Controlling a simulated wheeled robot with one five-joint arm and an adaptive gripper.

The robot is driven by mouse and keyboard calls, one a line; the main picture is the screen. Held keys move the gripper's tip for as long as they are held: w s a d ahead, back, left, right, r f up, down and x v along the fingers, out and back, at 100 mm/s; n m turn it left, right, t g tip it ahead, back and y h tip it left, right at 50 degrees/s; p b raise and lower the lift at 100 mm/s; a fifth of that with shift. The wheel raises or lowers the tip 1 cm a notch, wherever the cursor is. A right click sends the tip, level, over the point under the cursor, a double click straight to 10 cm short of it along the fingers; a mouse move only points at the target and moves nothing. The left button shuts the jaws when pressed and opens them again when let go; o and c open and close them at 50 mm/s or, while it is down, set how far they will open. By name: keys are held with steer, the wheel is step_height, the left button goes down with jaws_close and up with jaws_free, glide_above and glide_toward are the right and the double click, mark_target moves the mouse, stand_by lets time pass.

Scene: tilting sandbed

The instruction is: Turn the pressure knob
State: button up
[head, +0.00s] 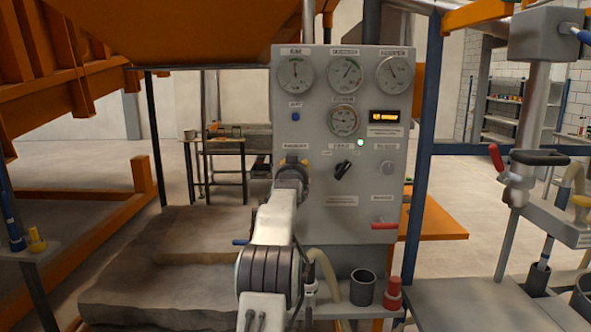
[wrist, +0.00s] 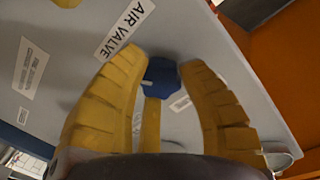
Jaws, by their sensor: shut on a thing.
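A grey upright control panel (head: 330,210) with gauges stands in front of me in the head view. In the wrist view a blue knob (wrist: 162,76) with a short white mark sits between the yellow fingers of my gripper (wrist: 164,62). The fingers are shut on it from both sides. In the head view my gripper (head: 293,162) is at the panel's left side, just under a small label, and it hides the knob. A label reading "AIR VALVE" (wrist: 124,28) is beside the gripper in the wrist view.
A black selector knob (head: 344,170), a grey knob (head: 386,168) and a red-handled valve (head: 384,225) are to the right on the panel. A dark cup (head: 362,288) and a red object (head: 393,294) stand below it. A rough sand bed (head: 160,260) lies left.

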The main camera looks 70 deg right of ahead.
steer(key=o, duration=0.8)
steer(key=shift+r, duration=0.15)
steer(key=o, duration=0.4)
steer(key=v, duration=1.2)
steer(key=shift+f, duration=0.2)
